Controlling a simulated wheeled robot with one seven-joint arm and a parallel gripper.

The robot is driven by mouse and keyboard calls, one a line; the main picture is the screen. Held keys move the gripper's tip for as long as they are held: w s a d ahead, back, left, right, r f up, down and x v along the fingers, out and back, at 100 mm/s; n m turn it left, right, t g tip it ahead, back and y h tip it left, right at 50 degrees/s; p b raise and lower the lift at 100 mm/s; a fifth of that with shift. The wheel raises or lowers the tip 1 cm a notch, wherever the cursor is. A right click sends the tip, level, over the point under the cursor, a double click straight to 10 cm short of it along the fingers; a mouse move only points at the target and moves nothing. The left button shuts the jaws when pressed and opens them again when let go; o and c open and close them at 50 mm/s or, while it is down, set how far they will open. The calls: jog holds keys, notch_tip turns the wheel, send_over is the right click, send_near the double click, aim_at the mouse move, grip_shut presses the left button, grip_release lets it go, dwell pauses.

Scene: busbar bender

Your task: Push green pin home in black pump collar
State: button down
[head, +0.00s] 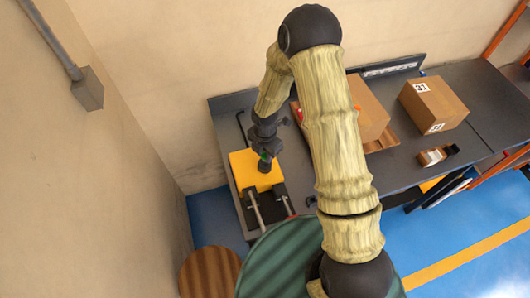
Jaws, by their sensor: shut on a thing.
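My gripper (266,151) points down over a yellow block (243,173) at the left end of the grey bench. It is shut on the green pin (265,156), of which only a small green bit shows below the fingers. The black pump collar (264,167) is a small dark cylinder directly under the pin, on top of the yellow block. The pin's lower end is hidden, so I cannot tell how deep it sits in the collar.
Two metal rods (255,210) run from the black base toward the bench's front edge. Cardboard boxes (433,103) and a small brown-and-black item (433,156) lie to the right. A beige wall (110,140) stands close on the left. A round wooden top (210,272) is below.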

jog(key=shift+f+b, duration=0.6)
jog(key=shift+f, duration=0.3)
jog(key=c, duration=1.1)
grip_release()
jog(key=shift+o, duration=0.2)
notch_tip(320, 180, up, 17)
jog(key=b, duration=0.2)
jog(key=shift+r, duration=0.2)
